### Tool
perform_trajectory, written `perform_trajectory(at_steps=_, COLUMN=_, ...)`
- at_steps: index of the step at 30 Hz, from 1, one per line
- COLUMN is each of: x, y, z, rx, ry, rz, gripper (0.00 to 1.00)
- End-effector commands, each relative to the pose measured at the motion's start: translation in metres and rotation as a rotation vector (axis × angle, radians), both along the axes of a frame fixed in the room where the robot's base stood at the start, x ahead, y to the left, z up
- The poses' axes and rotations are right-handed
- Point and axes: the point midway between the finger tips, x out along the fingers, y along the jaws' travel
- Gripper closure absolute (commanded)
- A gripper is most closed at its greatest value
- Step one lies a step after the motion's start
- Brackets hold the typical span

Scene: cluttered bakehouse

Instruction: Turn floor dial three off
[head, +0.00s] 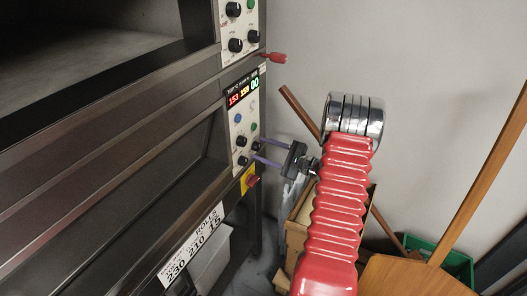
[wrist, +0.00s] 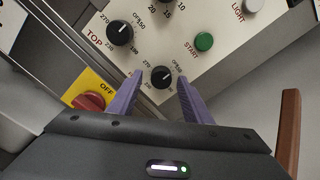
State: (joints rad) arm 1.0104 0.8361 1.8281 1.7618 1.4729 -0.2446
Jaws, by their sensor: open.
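The lower oven control panel (head: 243,118) is cream, with a lit display and several black dials. In the wrist view a small black dial (wrist: 161,77) with temperature marks sits between my two purple fingers. Its name label is not visible, and I cannot read its pointer setting. Another black dial (wrist: 119,33), beside the label TOP, is up and left of it. My gripper (head: 259,149) is open, reaching left to the panel, and it also shows in the wrist view (wrist: 159,82). The fingers straddle the small dial; I cannot tell whether they touch it.
A red knob on a yellow OFF plate (wrist: 90,102) lies close to my left finger. A green START button (wrist: 204,41) and a pale LIGHT button (wrist: 253,5) are up right. A red handle (head: 275,57) juts out above. Wooden poles and a green crate (head: 455,262) stand right.

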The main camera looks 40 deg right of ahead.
Motion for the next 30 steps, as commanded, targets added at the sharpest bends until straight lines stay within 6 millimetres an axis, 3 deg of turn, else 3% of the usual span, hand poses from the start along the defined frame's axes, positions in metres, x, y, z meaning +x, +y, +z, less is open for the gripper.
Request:
perform_trajectory(at_steps=11, x=-0.01, y=-0.005, z=0.0, rx=0.0, ry=0.0, rz=-0.004, gripper=0.55)
perform_trajectory(at_steps=30, x=-0.108, y=-0.04, z=-0.001, rx=0.0, ry=0.0, rz=-0.004, gripper=0.55)
